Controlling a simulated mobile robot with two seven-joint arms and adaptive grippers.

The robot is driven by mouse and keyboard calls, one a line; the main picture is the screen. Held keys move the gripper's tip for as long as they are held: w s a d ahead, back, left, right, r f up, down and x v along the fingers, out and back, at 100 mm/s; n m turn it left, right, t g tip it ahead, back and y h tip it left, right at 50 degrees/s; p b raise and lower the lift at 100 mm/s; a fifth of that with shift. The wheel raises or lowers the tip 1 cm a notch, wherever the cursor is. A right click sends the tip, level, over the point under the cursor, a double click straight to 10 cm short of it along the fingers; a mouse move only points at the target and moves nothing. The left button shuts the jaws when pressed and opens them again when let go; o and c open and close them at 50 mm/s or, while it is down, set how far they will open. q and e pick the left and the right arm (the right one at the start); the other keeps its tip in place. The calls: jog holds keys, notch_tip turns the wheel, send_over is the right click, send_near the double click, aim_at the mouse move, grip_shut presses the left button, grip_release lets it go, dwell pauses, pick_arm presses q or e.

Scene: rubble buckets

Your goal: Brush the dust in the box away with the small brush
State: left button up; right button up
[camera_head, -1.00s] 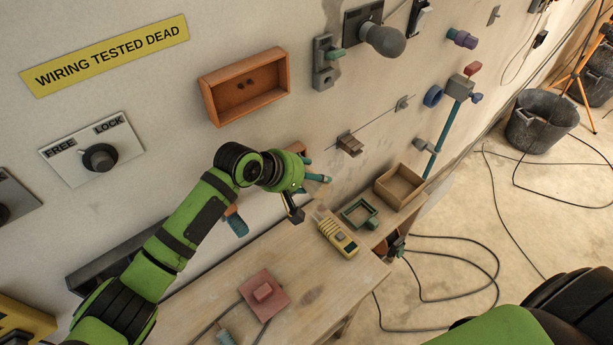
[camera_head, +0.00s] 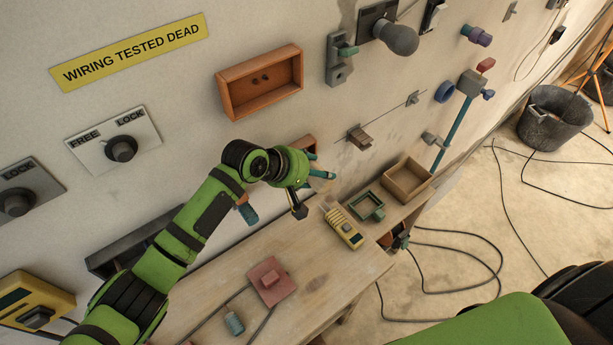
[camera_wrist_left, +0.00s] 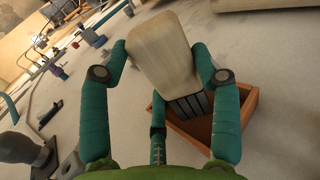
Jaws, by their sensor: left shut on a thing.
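My left gripper (camera_head: 308,192) is in front of the wall, above the bench. In the left wrist view its teal fingers (camera_wrist_left: 165,75) are shut on a small brush (camera_wrist_left: 163,45), a pale block with dark grey bristles (camera_wrist_left: 188,106). Behind the bristles is an orange-brown box (camera_wrist_left: 242,108), partly hidden by a finger. An open orange-brown box (camera_head: 232,104) with two dark spots inside hangs on the wall above the gripper. Another orange-brown edge (camera_head: 306,144) shows behind the gripper. I cannot tell whether bristles touch the box. My right gripper is out of view.
The bench (camera_head: 225,285) carries a red block on a plate (camera_head: 270,283), a yellow meter (camera_head: 343,228) and a green frame (camera_head: 367,208). A wooden box (camera_head: 408,180) is at its right. A grey lamp (camera_head: 398,40) juts from the wall. Cables (camera_head: 465,245) lie on the floor.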

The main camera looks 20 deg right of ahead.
pick_arm(q)
jog(key=shift+w+d, duration=0.35)
jog(key=shift+d, duration=0.35)
jog(key=shift+s+a+r, duration=0.1)
jog(key=shift+a+r, duration=0.05)
jog(key=shift+a, duration=0.2)
jog(key=shift+s+a+p, duration=0.3)
jog(key=shift+a+p, duration=0.45)
jog(key=shift+p, duration=0.1)
jog(key=shift+s+a, duration=0.2)
jog(key=shift+a, duration=0.35)
jog(key=shift+s+a, duration=0.15)
jog(key=shift+a, duration=0.4)
jog(key=s+d, duration=0.2)
jog(key=s, duration=0.3)
jog(key=shift+s, duration=0.35)
